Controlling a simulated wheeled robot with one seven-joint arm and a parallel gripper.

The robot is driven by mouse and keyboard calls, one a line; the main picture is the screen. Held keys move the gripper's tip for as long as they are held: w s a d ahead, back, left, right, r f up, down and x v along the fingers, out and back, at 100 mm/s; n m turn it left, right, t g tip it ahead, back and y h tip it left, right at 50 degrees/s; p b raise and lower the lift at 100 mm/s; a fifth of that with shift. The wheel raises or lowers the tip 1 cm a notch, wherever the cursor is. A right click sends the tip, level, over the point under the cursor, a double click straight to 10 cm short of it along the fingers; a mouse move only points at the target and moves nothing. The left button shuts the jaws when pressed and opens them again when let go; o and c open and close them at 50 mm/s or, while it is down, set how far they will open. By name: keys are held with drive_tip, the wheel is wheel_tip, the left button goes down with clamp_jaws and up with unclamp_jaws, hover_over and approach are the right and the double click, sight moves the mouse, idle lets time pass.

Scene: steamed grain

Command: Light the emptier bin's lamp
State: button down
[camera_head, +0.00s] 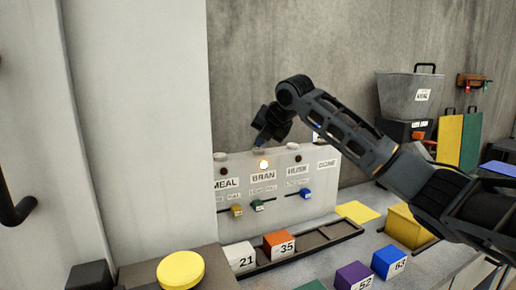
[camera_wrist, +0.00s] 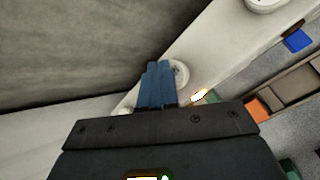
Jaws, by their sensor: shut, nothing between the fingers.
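A pale panel (camera_head: 290,215) stands on the counter with labels; I read MEAL (camera_head: 226,183) and BRAN (camera_head: 263,176), and the others are less clear. The lamp above BRAN (camera_head: 263,164) glows; it also shows in the wrist view (camera_wrist: 200,95). The lamp above MEAL (camera_head: 224,171) and the one to the right (camera_head: 298,158) are dark. Round white buttons sit along the panel's top, at left (camera_head: 220,156) and right (camera_head: 292,146). My gripper (camera_head: 260,143) is shut and empty at the panel's top above BRAN. Its blue fingers (camera_wrist: 155,65) overlap the middle button (camera_wrist: 180,73); contact is unclear.
Yellow (camera_head: 236,210), green (camera_head: 257,205) and blue (camera_head: 306,193) tabs hang on the panel's front. A tray (camera_head: 335,236) below holds blocks marked 21 (camera_head: 240,256) and 35 (camera_head: 279,245). Purple (camera_head: 353,276) and blue (camera_head: 389,261) blocks stand nearer. A grey bin (camera_head: 408,97) stands behind right.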

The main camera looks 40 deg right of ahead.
sight(261, 150)
drive_tip(key=shift+r, duration=0.15)
wheel_tip(261, 150, up, 6)
drive_tip(key=p, duration=0.4)
drive_tip(key=shift+p, duration=0.35)
